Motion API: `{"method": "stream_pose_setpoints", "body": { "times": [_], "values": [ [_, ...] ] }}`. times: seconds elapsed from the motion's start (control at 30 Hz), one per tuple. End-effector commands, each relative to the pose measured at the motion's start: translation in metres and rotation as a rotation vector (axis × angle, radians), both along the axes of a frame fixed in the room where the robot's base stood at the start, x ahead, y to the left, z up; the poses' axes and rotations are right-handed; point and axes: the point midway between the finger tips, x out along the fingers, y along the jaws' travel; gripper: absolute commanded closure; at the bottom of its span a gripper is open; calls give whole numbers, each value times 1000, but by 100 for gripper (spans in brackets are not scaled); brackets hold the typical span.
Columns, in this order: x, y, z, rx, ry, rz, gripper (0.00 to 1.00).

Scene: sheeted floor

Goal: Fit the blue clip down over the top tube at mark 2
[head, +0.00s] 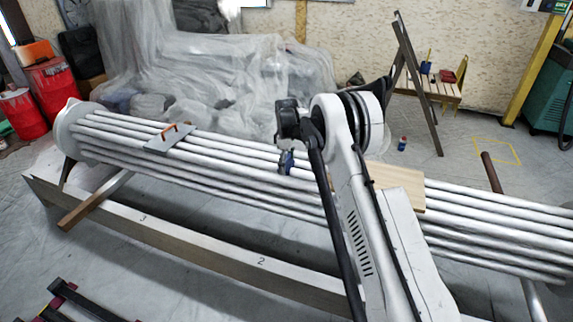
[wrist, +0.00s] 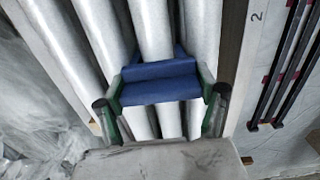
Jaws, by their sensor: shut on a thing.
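The blue clip (wrist: 160,82) is held crosswise between the two green-padded fingers of my gripper (wrist: 163,98), which is shut on it. In the head view the clip (head: 286,162) shows small and partly hidden at the tube bundle, below my wrist. In the wrist view a white tube (wrist: 152,28) runs under the clip, and blue sides show by that tube. I cannot tell whether the clip is touching or seated on it. Mark 2 (head: 262,261) is printed on the long beam in front of the bundle; it also shows in the wrist view (wrist: 257,16), right of the clip.
The bundle of white tubes (head: 225,177) crosses the view. A grey plate (head: 170,140) with an orange handle lies on it at left, and a wooden board (head: 402,186) lies right of my arm. Mark 3 (head: 142,218) is further left on the beam. Dark bars (wrist: 290,70) lie beyond the beam.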

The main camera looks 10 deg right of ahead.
Motion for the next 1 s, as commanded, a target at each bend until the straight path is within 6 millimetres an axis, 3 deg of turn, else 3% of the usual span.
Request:
{"method": "stream_pose_setpoints", "body": {
  "times": [0.2,0.23,0.4,0.77,1.0],
  "values": [
    [0,0,0,0,0,0,61],
    [0,0,0,0,0,0,27],
    [0,0,0,0,0,0,6],
    [0,0,6,0,0,0,6],
    [0,0,44,0,0,0,6]
  ]
}}
